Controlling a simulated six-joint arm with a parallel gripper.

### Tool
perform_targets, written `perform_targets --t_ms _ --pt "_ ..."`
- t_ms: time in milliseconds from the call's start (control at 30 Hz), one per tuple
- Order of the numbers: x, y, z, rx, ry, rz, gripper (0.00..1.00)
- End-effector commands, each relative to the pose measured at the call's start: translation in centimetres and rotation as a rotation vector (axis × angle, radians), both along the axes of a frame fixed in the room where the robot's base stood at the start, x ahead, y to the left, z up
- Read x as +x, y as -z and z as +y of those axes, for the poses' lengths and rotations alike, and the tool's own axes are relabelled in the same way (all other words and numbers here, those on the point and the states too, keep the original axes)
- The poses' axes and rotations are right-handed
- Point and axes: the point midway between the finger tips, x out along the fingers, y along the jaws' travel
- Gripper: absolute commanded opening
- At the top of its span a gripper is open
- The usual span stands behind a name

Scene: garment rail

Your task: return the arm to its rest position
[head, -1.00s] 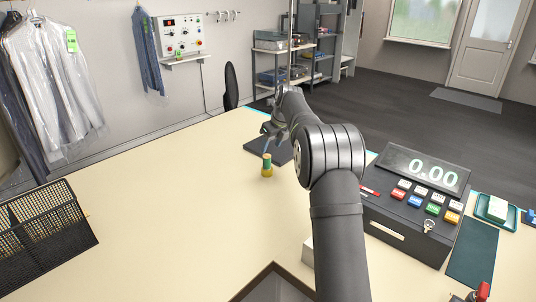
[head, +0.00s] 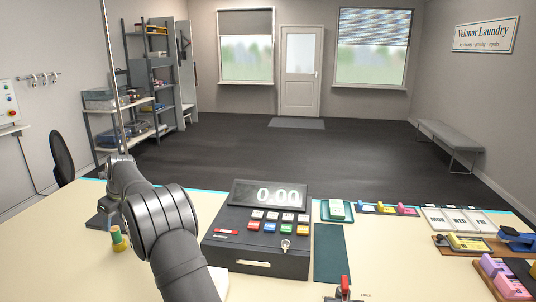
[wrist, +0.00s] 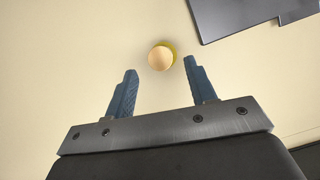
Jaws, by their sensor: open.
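My gripper (wrist: 160,67) is open, with its two blue fingers apart and nothing held between them in the wrist view. A small spool (head: 119,239), green and yellow, stands upright on the cream counter (head: 190,196) in the head view. In the wrist view its round tan top (wrist: 160,57) shows at the gap between the fingertips, with a yellow edge beside it. I cannot tell how high my gripper is above it. In the head view my arm reaches over the left of the counter, and the gripper is small and partly hidden there.
A dark flat plate (wrist: 250,14) lies near the spool. Right of my arm stands a black cash register (head: 258,241). Further right are a green mat (head: 330,255), a teal tray (head: 326,212) and a stapler (head: 517,238). Open floor lies beyond the counter.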

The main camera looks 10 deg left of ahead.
Motion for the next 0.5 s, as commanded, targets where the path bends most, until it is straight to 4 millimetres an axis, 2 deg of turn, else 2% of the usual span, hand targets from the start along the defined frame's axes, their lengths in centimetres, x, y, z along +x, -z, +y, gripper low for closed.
perform_targets --t_ms 100,367,500 --pt "0.1 2.5 0.9 -0.003 -0.001 0.002 0.51" --pt "0.4 7.1 2.8 -0.001 -0.001 0.002 0.51" --pt "0.5 4.8 2.7 0.003 0.001 -0.002 0.51"
